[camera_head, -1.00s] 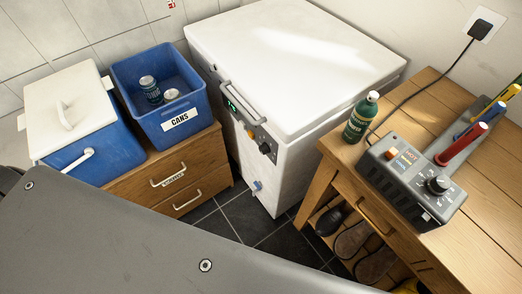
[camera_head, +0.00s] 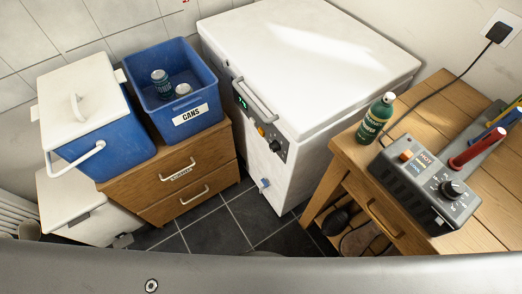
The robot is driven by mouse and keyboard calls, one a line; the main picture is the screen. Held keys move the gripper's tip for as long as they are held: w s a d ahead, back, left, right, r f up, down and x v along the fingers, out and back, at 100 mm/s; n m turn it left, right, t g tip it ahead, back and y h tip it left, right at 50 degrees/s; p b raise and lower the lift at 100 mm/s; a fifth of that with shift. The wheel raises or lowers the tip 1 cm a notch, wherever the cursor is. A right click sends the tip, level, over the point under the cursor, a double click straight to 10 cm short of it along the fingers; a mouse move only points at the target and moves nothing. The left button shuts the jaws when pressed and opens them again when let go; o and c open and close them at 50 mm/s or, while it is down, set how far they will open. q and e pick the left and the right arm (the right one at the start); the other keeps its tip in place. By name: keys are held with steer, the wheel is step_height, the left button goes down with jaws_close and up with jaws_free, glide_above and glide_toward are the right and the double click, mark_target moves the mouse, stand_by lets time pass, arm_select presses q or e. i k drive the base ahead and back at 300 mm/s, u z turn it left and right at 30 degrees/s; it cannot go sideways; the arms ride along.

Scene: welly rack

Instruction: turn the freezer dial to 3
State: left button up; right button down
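The white chest freezer (camera_head: 305,60) stands at the back centre with its lid shut. The dial's numbers are too small to read. A grey bar handle (camera_head: 254,99) sits above the panel. Neither of my grippers shows in the view; a grey part of my own body fills the bottom edge.
A wooden bench (camera_head: 437,101) at right holds a green bottle (camera_head: 376,118) and a grey boot dryer unit (camera_head: 425,185) with its own knob. At left, a wooden drawer cabinet (camera_head: 168,195) bears a blue CANS bin (camera_head: 165,105) and a cool box (camera_head: 85,115). Dark tiled floor (camera_head: 222,220) is clear between.

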mark_target(275, 146)
steer(key=k, duration=0.75)
steer(key=z, duration=1.3)
